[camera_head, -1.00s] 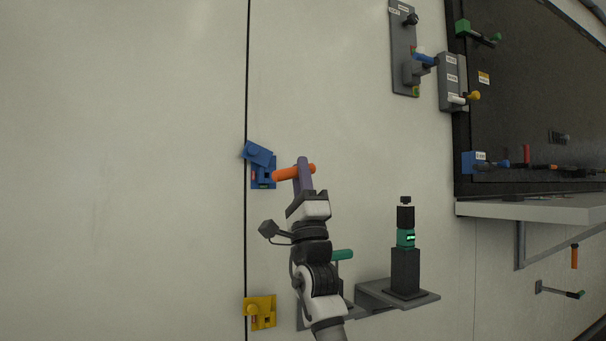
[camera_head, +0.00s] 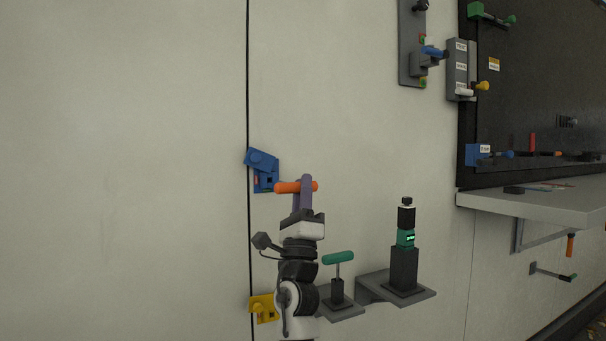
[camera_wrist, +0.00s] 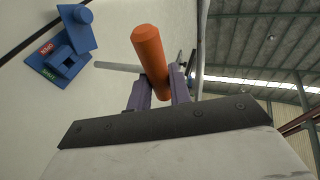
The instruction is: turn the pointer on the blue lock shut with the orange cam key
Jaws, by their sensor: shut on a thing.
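The blue lock (camera_head: 264,172) is on the white wall panel by the dark vertical seam. Its tilted blue pointer plate (camera_head: 262,159) sits above a small base; in the wrist view the blue lock (camera_wrist: 62,62) carries a red and a green label. My gripper (camera_head: 303,186) is shut on the orange handle of the cam key (camera_head: 285,187), just right of and slightly below the lock. In the wrist view the orange handle (camera_wrist: 150,55) lies between my purple fingers, and a grey shaft (camera_wrist: 118,67) extends left toward the lock. A gap shows between shaft and lock there.
A yellow lock (camera_head: 264,309) sits lower on the same seam. A green T-handled key (camera_head: 338,258) and a black-and-green device (camera_head: 405,240) stand on grey shelves to the right. A workbench ledge (camera_head: 535,207) projects at far right. The left panel is bare.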

